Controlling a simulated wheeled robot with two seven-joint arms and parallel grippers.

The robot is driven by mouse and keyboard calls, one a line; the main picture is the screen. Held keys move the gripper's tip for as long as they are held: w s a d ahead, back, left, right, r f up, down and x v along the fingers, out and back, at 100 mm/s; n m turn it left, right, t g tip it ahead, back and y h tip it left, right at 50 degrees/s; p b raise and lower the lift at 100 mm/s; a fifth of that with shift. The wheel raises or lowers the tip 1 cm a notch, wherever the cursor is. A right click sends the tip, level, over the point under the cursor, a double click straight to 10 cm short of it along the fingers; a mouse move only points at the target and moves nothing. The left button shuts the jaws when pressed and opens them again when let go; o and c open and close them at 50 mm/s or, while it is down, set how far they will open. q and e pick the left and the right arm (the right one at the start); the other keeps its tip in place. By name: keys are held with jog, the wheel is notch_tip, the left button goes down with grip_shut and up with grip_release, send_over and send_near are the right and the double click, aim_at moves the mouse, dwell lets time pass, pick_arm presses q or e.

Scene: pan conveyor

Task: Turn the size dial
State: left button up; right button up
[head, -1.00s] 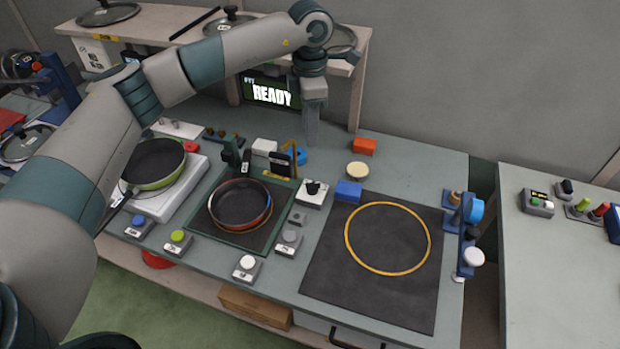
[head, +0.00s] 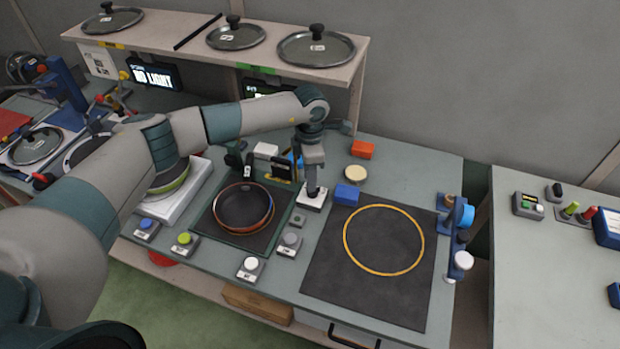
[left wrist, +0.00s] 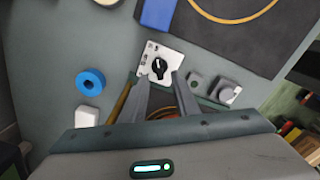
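The size dial is a black knob (left wrist: 159,67) on a white box (left wrist: 171,56) with small markings. In the head view the white box (head: 303,201) stands between the dark mat with the pan and the blue block. My left gripper (head: 313,190) points down just over the box and hides part of the knob. In the left wrist view its two fingers (left wrist: 160,82) are apart, with the knob near and between their tips. Contact cannot be told. My right gripper is not in view.
A copper-rimmed pan (head: 243,207) sits left of the dial. A blue block (head: 346,195) stands close on its right, and grey button boxes (head: 289,244) in front. A dark mat with a yellow ring (head: 384,240) lies to the right. A lid shelf (head: 213,49) runs behind.

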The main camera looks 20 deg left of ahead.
pick_arm(q)
jog(key=shift+f+p, duration=0.3)
jog(key=shift+f, duration=1.15)
grip_shut()
